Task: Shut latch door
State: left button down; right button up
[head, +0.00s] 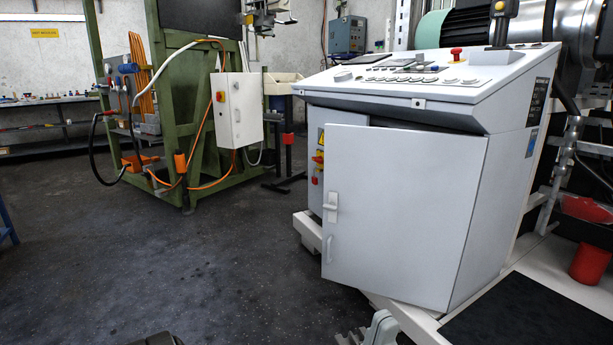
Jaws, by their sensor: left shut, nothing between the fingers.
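The latch door (410,215) is the light grey front door of a control console. It stands slightly ajar: a dark gap shows along its top edge, and its left edge stands out from the cabinet. A latch (331,207) and a small pull handle (329,248) are on its left edge. My left gripper (157,340) shows only as a dark shape at the bottom edge, low and left of the door. It is shut, empty and apart from the door; most of it is cut off.
The console's sloped panel (420,75) overhangs the door. A pale frame (410,318) runs below it, with a red cylinder (590,263) at the right. A green rack (170,100) with a white box (237,110) stands left. The dark floor (200,265) between is clear.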

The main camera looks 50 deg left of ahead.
aim_at(405, 198)
jog(key=u, duration=0.45)
jog(key=k, duration=0.55)
jog(key=u, duration=0.7)
jog(key=i, duration=1.45)
jog(key=z, duration=0.85)
